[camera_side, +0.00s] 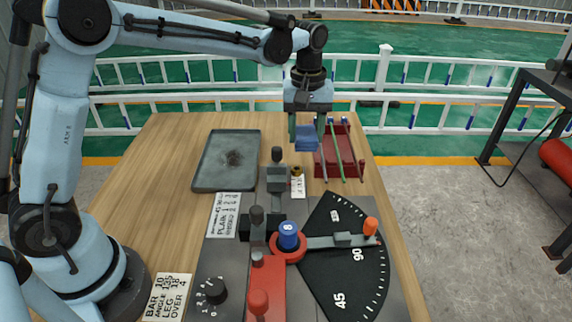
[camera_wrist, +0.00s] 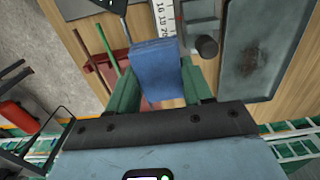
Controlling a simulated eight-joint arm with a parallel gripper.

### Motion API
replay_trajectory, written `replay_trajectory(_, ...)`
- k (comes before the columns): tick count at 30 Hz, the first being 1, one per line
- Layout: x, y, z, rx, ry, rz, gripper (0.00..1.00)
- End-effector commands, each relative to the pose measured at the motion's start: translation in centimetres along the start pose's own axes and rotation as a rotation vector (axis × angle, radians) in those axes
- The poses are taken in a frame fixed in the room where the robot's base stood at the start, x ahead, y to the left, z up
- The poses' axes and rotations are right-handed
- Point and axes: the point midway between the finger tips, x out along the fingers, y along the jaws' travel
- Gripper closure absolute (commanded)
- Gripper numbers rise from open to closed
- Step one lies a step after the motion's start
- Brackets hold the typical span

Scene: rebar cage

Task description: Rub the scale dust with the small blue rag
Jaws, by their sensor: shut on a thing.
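The small blue rag (camera_side: 307,139) is held between the green fingers of my gripper (camera_side: 306,135), above the table near the red tray. In the wrist view the rag (camera_wrist: 155,68) hangs between the two fingers (camera_wrist: 157,88). The scale dust (camera_side: 235,158) is a dark smudge on the grey tray (camera_side: 203,183), to the left of my gripper in the side view. The dust also shows in the wrist view (camera_wrist: 249,57), at upper right. My gripper is apart from the grey tray.
A red tray (camera_side: 352,175) with green and grey rods stands just right of my gripper. A bending fixture with upright posts (camera_side: 277,180), a blue-capped pin (camera_side: 288,236) and an angle dial (camera_side: 340,275) fills the front. Bare wood (camera_side: 170,150) lies left of the grey tray.

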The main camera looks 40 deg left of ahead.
Motion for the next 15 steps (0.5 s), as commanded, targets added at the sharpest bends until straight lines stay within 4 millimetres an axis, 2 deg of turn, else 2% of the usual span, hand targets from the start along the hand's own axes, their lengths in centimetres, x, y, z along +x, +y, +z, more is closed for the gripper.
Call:
replay_trajectory(11,-4.9,0.0,0.0,0.000,0.000,0.000,0.74)
replay_trajectory(15,-4.9,-2.0,-2.2,-0.006,0.000,0.000,0.74)
